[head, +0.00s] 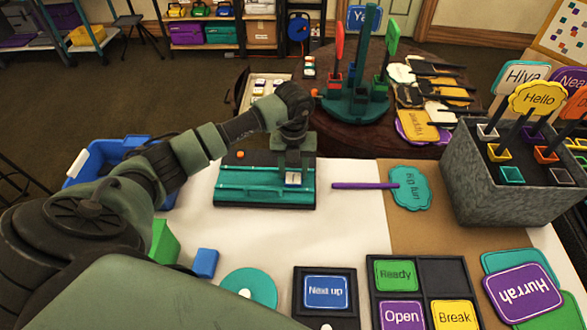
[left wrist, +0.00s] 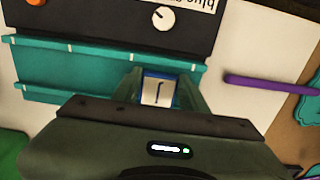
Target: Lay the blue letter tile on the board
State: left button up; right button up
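The board (head: 240,196) is a teal ledge with a dark upper panel, lying on the white part of the table. It also shows in the left wrist view (left wrist: 70,75), with a white knob and a partly cut-off label reading "blue". My left gripper (head: 293,176) is above the board's right part, pointing down. The blue letter tile (left wrist: 158,90), white-faced with a blue edge and a dark letter, is between its fingers, which sit close against both sides. The tile shows below the gripper in the head view (head: 293,179), at the board; contact beneath is unclear. My right gripper is out of view.
A grey box of signs (head: 510,185) stands at the right. A blue block (head: 204,263), a teal disc (head: 250,287) and framed word cards (head: 326,292) lie in front. A blue bin (head: 90,160) is at left.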

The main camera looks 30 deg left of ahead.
aim_at(294, 173)
pick_arm(q)
jog(key=o, duration=0.4)
jog(key=shift+r, duration=0.15)
notch_tip(294, 173, up, 12)
jog(key=b, duration=0.1)
dwell(0.6)
